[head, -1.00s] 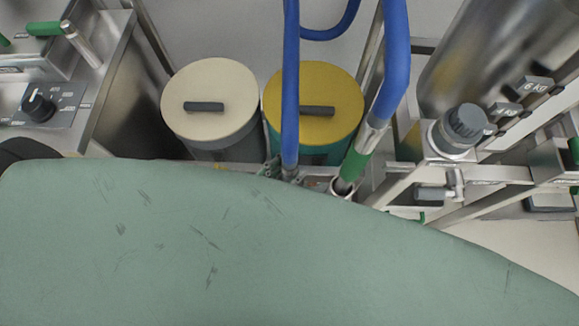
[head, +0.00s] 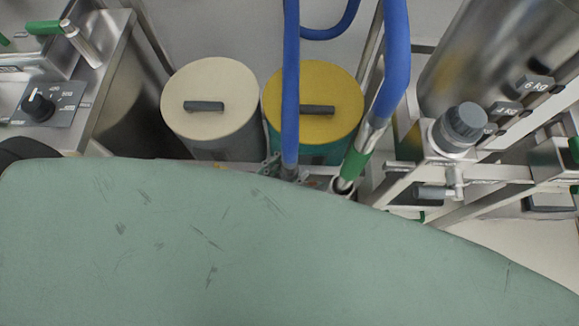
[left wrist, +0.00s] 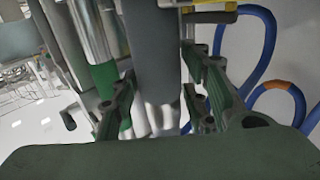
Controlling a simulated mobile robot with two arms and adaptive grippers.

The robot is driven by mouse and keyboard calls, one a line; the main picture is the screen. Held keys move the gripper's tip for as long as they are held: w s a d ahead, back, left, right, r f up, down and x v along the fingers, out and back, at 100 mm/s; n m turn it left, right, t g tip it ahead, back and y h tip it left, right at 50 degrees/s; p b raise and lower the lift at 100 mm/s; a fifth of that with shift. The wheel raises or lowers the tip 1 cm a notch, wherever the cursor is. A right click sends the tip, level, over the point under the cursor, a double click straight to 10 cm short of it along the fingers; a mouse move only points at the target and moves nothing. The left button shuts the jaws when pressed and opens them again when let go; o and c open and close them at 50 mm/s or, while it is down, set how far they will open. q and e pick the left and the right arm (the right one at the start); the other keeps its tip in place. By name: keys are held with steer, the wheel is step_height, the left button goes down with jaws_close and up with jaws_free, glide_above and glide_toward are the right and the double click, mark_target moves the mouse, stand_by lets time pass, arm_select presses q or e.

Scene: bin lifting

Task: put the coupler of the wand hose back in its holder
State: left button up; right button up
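In the head view one blue hose (head: 291,85) runs straight down to a greyish end piece (head: 289,170) just above my green arm cover. Parts of my left gripper (head: 279,170) show beside this end; the rest is hidden. In the left wrist view my left gripper (left wrist: 160,88) has its green fingers on either side of a grey tube (left wrist: 150,45) with a shiny lower part. The fingers lie close to the tube; I cannot tell whether they press on it. A holder for the coupler is not clearly seen. My right gripper is not in view.
A second blue hose (head: 394,70) ends in a metal piece with a green band (head: 355,165), standing in a ring. Cream-lidded (head: 215,85) and yellow-lidded (head: 335,80) bins stand behind. A steel frame with a grey knob (head: 465,122) is at right.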

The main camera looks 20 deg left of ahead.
arm_select(q)
steer(key=shift+o, duration=1)
steer(key=shift+f, duration=0.1)
steer(key=shift+s, duration=0.1)
steer(key=v, duration=1.2)
